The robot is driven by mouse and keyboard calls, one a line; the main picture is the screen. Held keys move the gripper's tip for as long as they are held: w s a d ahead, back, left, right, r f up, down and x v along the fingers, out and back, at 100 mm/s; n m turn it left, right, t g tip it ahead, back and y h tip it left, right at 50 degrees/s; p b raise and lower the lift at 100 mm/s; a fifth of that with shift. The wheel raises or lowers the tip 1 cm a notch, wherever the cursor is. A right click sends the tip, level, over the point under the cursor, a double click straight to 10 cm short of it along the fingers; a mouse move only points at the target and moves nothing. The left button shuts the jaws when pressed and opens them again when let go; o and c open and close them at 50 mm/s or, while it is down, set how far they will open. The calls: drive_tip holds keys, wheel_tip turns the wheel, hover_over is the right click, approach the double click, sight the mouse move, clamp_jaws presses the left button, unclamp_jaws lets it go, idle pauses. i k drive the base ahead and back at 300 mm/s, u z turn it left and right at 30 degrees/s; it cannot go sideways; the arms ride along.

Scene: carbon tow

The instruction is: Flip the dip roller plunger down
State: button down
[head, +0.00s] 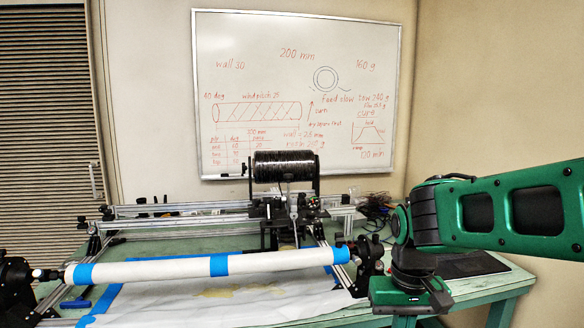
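A winding machine's carriage (284,212) stands at the middle of the green table, under a spool of black tow (284,166). The carriage carries small dark parts and a light upright piece. The dip roller and its plunger are too small to make out among these parts, so I cannot tell whether the plunger is up or down. My gripper (408,294) hangs at the lower right, to the right of the carriage and clear of it.
A white mandrel (260,262) with blue tape spans the front, above a white sheet (210,306). Dark cables (374,203) lie behind my wrist. A dark flat panel (468,264) lies on the table (490,288) at right. A whiteboard (300,60) hangs behind.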

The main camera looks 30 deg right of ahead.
sight(287, 176)
drive_tip(key=i, duration=0.85)
drive_tip(key=u, duration=0.05)
